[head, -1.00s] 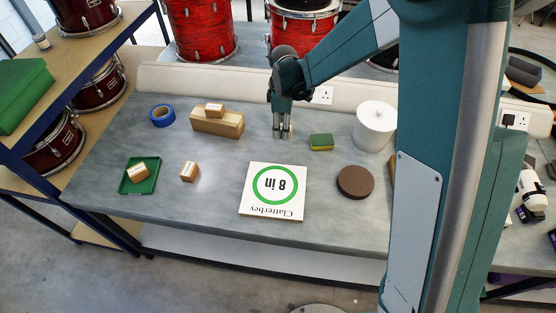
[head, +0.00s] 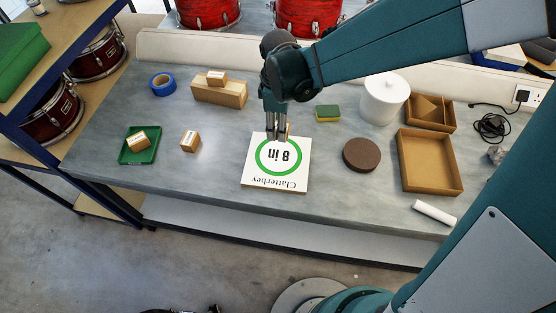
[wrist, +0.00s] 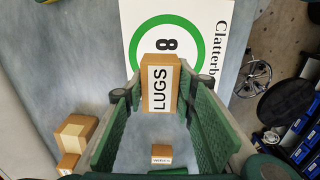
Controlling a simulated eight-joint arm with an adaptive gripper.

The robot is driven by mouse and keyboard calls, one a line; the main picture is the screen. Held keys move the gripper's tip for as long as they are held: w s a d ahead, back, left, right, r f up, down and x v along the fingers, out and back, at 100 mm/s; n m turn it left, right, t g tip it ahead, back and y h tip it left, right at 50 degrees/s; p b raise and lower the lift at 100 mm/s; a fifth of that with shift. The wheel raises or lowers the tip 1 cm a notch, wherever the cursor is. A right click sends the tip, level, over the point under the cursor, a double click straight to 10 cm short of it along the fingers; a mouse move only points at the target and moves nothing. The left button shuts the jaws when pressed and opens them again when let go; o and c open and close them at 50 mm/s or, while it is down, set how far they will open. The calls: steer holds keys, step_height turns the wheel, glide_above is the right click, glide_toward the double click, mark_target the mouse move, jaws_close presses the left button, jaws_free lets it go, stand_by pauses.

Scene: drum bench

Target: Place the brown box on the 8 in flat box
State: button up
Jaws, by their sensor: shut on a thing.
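My gripper (head: 277,135) is at the far edge of the flat box as seen in the head view. Its green fingers are shut on a small brown box (wrist: 160,85) with a white "LUGS" label, clear in the wrist view and mostly hidden by the fingers in the head view. The 8 in flat box (head: 253,177) is a white square with a green ring, lying on the grey bench. It also shows beyond the held box in the wrist view (wrist: 208,22). I cannot tell how high the held box is above it.
A brown box (head: 189,142) stands left of the flat box; another lies in a green tray (head: 127,158). A wooden block (head: 222,94) bears a small box. A sponge (head: 327,113), brown disc (head: 362,154), white canister (head: 385,98) and open cardboard tray (head: 400,163) stand right.

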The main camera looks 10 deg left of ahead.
steer(key=shift+s+d, duration=0.2)
steer(key=shift+s, duration=1.5)
steer(key=b, duration=0.1)
glide_above(278, 159)
steer(key=shift+s+f, duration=0.1)
steer(key=shift+f, duration=2.85)
steer(key=shift+f+b, duration=0.45)
steer(key=shift+f, duration=1.6)
steer(key=shift+f, duration=0.2)
steer(key=o, duration=0.9)
steer(key=shift+r, duration=0.15)
